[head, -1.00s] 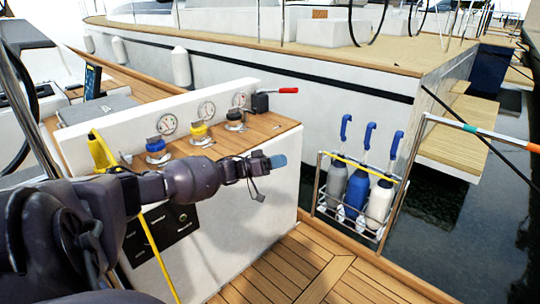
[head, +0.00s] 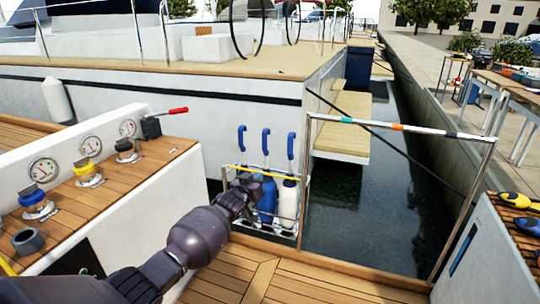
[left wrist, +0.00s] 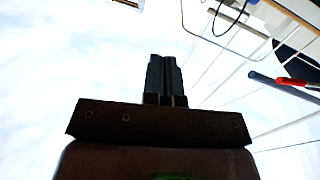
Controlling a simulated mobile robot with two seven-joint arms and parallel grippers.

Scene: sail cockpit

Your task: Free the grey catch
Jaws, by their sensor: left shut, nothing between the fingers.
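I cannot make out for sure which part is the grey catch. A grey round fitting (head: 28,240) sits at the near end of the teak console top, beside blue (head: 36,205), yellow (head: 88,173) and dark (head: 126,150) banded fittings. My left gripper (head: 246,190) is in front of the bottle rack in the head view and hides much of its left side. I cannot tell whether it touches the rack. In the left wrist view its fingers (left wrist: 165,80) are together and empty, against sky. My right gripper is not in view.
The wire rack holds a blue bottle (head: 267,202) and a white bottle (head: 288,203). A red-handled lever (head: 172,112) stands at the console's far end. A rail with teal, orange and dark bands (head: 398,127) stands at the deck edge, with water beyond. Tools lie at right (head: 519,201).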

